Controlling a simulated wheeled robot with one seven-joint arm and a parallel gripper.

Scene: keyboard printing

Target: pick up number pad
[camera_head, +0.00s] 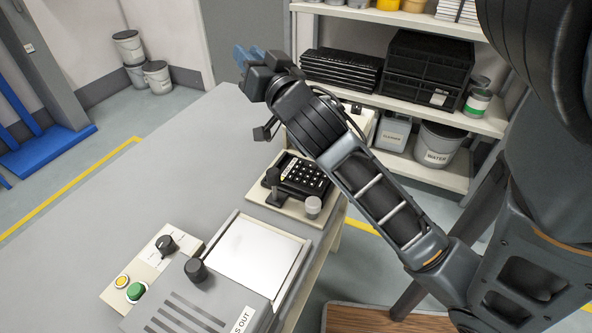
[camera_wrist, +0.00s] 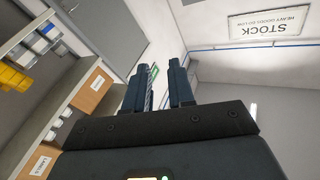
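The number pad (camera_head: 304,176) is black with rows of pale-marked keys. It sits on a beige board (camera_head: 262,194) at the right edge of the grey table in the head view, below my forearm. A black upright part and a pale round knob (camera_head: 313,205) stand beside it on the board. My gripper (camera_head: 246,58) is raised high above the table's far end, away from the pad, and points up and away. In the wrist view its two fingers (camera_wrist: 158,85) stand apart with an empty gap between them. The pad is not in the wrist view.
A machine with a white plate (camera_head: 256,252) is on the near table, with a control panel (camera_head: 150,268) of buttons to its left. Shelves (camera_head: 440,118) with black crates and buckets stand behind the arm. The table's left and far surface (camera_head: 165,165) is clear.

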